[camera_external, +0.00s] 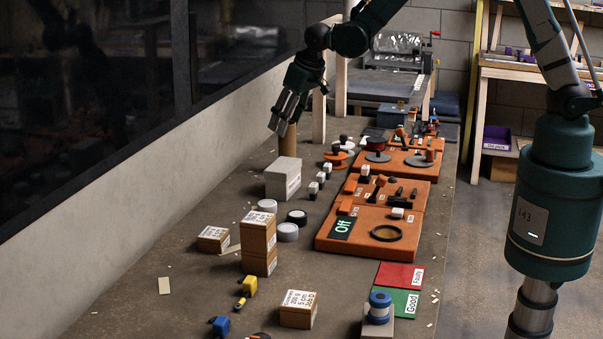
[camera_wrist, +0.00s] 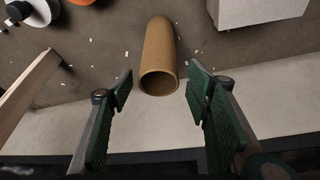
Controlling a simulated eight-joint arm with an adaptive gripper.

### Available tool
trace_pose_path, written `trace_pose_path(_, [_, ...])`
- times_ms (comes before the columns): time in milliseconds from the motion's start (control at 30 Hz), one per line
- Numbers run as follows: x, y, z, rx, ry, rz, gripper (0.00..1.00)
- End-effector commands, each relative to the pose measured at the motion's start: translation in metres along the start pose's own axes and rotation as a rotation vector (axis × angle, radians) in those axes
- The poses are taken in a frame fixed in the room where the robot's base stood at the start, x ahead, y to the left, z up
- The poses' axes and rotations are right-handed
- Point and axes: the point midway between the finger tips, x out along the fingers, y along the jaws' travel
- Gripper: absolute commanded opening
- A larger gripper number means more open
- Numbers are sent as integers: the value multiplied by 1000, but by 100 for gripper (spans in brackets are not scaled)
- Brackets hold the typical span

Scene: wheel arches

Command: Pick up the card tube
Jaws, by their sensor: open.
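The card tube (camera_wrist: 160,52) is a brown hollow cylinder. In the wrist view it stands between and beyond my two green-padded fingers, its open top end facing the camera. My gripper (camera_wrist: 163,95) is open, with a gap between each finger and the tube. In the external view my gripper (camera_external: 279,130) points down above the back left of the bench, and part of the tube (camera_external: 288,142) shows just below and behind the fingertips. The rest of the tube there is hidden by the fingers and the white box.
A white box (camera_external: 283,178) stands close to the tube. A wooden post (camera_wrist: 28,82) is on its other side in the wrist view. The pale wall (camera_external: 130,160) runs along the bench's left edge. Orange trays (camera_external: 360,240) with parts lie to the right.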

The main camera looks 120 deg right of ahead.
Motion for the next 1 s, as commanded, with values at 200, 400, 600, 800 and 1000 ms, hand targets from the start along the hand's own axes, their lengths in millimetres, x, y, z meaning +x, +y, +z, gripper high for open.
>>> trace_pose_path(200, [14,0,0,0,0,0,49])
trace_pose_path(400, [17,0,0,0,0,0,49])
trace_pose_path(600, [17,0,0,0,0,0,49])
trace_pose_path(800, [22,0,0,0,0,0,49])
trace_pose_path(1000, [38,1,1,0,0,0,49])
